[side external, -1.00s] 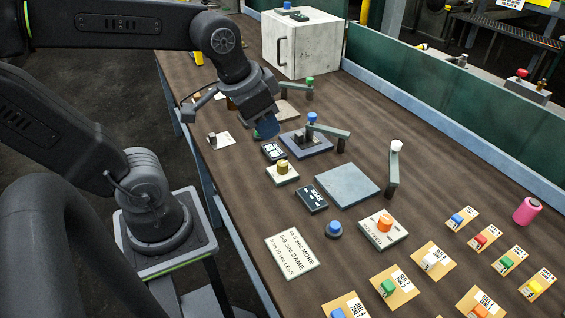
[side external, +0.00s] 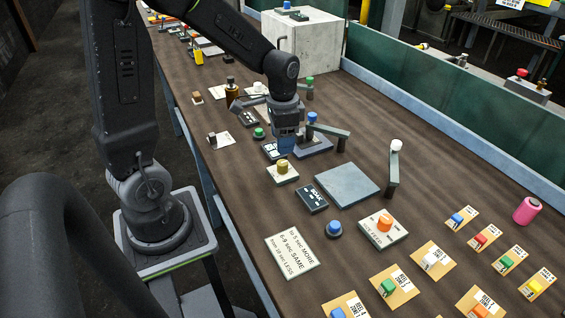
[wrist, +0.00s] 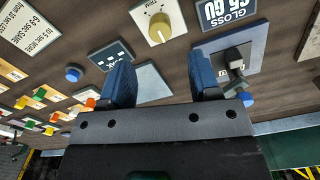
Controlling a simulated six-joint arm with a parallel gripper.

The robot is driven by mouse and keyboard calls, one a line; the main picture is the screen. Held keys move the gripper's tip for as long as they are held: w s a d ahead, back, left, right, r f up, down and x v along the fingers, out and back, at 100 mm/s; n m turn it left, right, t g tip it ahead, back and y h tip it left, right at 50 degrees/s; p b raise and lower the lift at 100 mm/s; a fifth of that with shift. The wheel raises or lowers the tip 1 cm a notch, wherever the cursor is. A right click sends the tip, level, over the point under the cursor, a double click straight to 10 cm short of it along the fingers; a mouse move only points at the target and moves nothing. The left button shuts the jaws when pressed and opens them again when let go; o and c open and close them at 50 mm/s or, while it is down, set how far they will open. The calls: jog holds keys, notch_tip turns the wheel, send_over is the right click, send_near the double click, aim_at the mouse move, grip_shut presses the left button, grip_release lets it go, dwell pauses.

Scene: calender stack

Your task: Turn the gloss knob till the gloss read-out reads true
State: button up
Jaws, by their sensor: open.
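A yellow knob (side external: 282,166) stands on a pale dial plate. The knob also shows at the top of the wrist view (wrist: 159,27), with a raised pointer bar across it. The dark gloss read-out (wrist: 222,12) lies beside it, cut by the wrist view's top edge; its "GLOSS" heading shows, but I cannot read the value surely. In the side view the read-out (side external: 269,151) is partly behind my gripper. My gripper (side external: 285,152) points down just beyond the knob, apart from it. Its two blue fingers (wrist: 161,80) are open with nothing between them.
A grey plate with a blue-topped post (side external: 312,118) stands close right of my gripper. A dark labelled box (side external: 311,198), a flat grey slab (side external: 347,185) and an orange knob (side external: 385,222) lie nearer the camera. A white cabinet (side external: 303,45) stands behind.

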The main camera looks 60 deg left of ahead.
aim_at(283, 162)
notch_tip(283, 162, down, 8)
jog(key=shift+f, duration=0.1)
dwell(0.4)
jog(key=c, duration=0.9)
jog(key=n, duration=0.4)
jog(key=shift+n, duration=2.9)
